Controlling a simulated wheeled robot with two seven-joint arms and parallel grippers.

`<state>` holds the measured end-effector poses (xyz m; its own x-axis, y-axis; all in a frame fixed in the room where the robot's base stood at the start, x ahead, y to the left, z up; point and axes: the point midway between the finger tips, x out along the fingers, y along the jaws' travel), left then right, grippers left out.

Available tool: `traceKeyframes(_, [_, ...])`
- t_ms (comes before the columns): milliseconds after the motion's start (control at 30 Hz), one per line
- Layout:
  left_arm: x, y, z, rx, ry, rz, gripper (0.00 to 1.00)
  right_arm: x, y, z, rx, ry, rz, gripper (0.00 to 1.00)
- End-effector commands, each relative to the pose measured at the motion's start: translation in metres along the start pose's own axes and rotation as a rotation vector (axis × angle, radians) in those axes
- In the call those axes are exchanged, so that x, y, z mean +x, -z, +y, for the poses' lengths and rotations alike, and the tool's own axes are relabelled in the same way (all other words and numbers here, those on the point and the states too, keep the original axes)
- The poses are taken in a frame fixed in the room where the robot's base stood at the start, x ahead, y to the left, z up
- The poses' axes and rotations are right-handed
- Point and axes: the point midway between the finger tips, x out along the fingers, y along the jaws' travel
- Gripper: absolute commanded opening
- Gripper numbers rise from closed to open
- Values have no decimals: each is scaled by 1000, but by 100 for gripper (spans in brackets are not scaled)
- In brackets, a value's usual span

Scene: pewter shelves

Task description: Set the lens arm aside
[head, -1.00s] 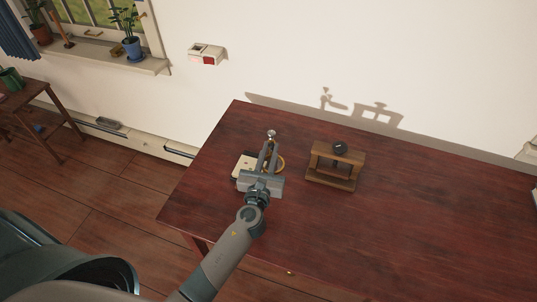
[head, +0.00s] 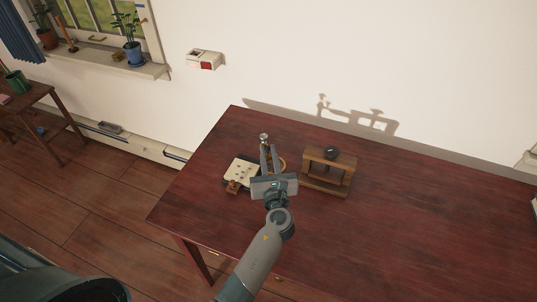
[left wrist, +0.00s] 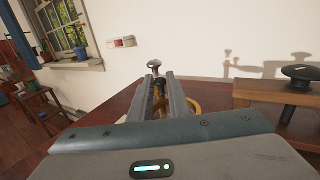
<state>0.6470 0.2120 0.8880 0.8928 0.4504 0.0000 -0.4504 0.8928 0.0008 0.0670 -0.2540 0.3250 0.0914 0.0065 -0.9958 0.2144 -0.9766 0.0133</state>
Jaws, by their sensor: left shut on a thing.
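The lens arm shows as a brass ring (head: 283,164) and a silver knob (head: 263,137) at the tips of my left gripper (head: 268,153). In the left wrist view the knob (left wrist: 154,64) stands just beyond the fingers, and the brass ring (left wrist: 194,103) sticks out to their right. My left gripper is shut on the lens arm; the fingers hide most of it. A cream plate with dark dots (head: 240,171) lies on the table just left of the fingers, with a small brown block (head: 233,187) at its near edge. My right gripper is not in view.
A wooden stand with a black knob (head: 343,164) stands close to the right of the gripper. The dark red table (head: 400,220) is clear to the right and in front. Its left edge is near the plate, and the wall runs behind.

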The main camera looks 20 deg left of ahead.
Motion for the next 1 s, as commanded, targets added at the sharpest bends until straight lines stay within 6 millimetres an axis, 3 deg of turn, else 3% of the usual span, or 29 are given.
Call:
traceKeyframes(67, [1,-1,2,1,-5,-1,0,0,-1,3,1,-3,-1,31])
traceKeyframes(100, [1,-1,2,1,-5,-1,19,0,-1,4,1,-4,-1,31])
traceKeyframes(167, [1,0,2,1,-5,-1,33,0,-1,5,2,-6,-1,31])
traceKeyframes(200, [1,0,2,1,-4,-1,35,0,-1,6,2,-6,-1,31])
traceKeyframes(667, [-8,0,1,1,-1,1,35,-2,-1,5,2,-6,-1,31])
traceKeyframes(1000, [-55,0,2,1,-1,2,35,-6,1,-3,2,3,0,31])
